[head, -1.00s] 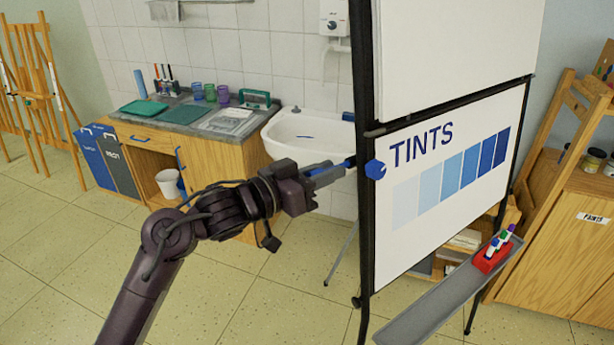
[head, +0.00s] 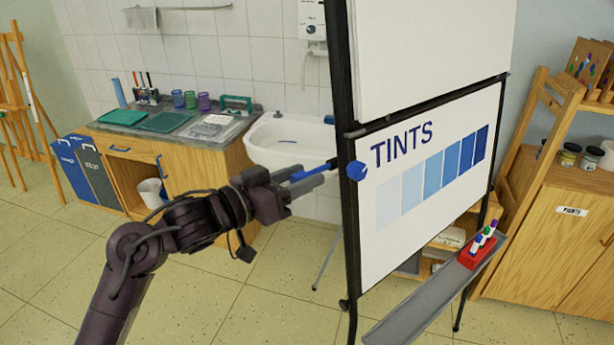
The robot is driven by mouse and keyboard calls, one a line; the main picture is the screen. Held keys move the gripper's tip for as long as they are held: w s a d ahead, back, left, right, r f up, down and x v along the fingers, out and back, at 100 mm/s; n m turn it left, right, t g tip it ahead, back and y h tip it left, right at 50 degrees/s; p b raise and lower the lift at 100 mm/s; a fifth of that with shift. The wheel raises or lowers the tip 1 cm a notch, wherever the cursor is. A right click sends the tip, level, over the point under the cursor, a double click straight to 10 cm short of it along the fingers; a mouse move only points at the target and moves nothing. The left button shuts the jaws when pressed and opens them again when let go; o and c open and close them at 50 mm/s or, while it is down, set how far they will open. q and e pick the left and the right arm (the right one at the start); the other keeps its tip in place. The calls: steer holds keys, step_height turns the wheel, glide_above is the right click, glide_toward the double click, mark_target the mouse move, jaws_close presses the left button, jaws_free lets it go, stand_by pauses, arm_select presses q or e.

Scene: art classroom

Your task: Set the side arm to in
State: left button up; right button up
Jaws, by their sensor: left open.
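A flip-chart board stands right of centre, with a black left post (head: 348,235) and a blue knob (head: 357,170) on it. The side arm, a short dark bar (head: 332,163) with a blue part, sticks out to the left of the post at about knob height. My left gripper (head: 312,177) is open at this blue part, coming from the left. Its grey finger lies just below the blue; whether the fingers touch it I cannot tell. The far finger is partly hidden. My right gripper is out of view.
A sink (head: 287,140) and a wooden counter (head: 150,135) with trays stand behind my left arm. A long grey tray (head: 415,305) with a red marker holder (head: 476,252) juts out at the board's lower front. A wooden cabinet (head: 560,235) is at right. The floor in front is clear.

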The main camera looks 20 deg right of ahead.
arm_select(q)
steer(key=b+v, duration=0.1)
steer(key=v, duration=0.5)
